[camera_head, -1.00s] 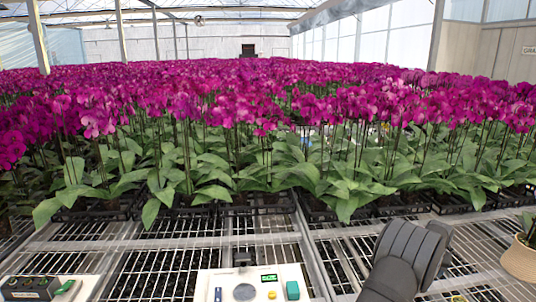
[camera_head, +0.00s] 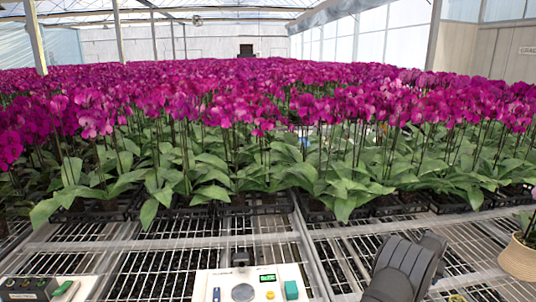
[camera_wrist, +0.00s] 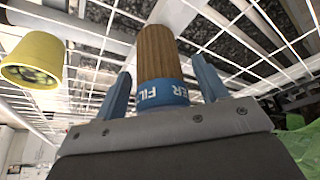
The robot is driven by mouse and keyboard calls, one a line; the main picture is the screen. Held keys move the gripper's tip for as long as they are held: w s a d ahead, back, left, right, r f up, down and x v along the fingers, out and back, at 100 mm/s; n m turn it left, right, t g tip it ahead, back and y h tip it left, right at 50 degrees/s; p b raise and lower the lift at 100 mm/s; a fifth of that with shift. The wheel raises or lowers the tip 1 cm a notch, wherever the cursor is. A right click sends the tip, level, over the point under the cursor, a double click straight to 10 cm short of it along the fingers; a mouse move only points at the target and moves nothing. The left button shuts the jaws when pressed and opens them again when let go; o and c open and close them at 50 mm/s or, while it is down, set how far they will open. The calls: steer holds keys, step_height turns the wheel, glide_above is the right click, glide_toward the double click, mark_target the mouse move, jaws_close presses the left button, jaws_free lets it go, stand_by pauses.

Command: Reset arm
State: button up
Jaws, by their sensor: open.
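My gripper (camera_wrist: 160,66) shows in the wrist view with its two blue fingers spread apart. A brown cylinder (camera_wrist: 158,48) with a blue lettered band (camera_wrist: 162,92) appears between the fingers. Gaps show on both sides of it, and its depth relative to the fingertips is unclear. In the head view my dark grey arm stands at the lower right, and its gripper cannot be made out there.
A yellow cylinder (camera_wrist: 30,62) is at the wrist view's left. In the head view, a white panel (camera_head: 207,284) and a dark knob box (camera_head: 28,289) sit on the mesh bench (camera_head: 160,262). A woven pot (camera_head: 520,259) stands right. Potted orchids (camera_head: 270,110) fill the back.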

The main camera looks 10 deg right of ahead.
step_height(320, 180, up, 4)
steer(key=shift+f, duration=0.25)
steer(key=shift+s+d+r, duration=0.15)
steer(key=shift+s+r, duration=0.05)
steer(key=shift+r, duration=0.05)
steer(key=shift+s+r, duration=0.15)
steer(key=shift+s, duration=0.15)
steer(key=shift+w+f, duration=0.3)
steer(key=shift+w, duration=0.15)
step_height(320, 180, down, 4)
steer(key=shift+r, duration=0.1)
steer(key=v, duration=0.9)
steer(key=shift+r, duration=0.35)
stand_by(0.4)
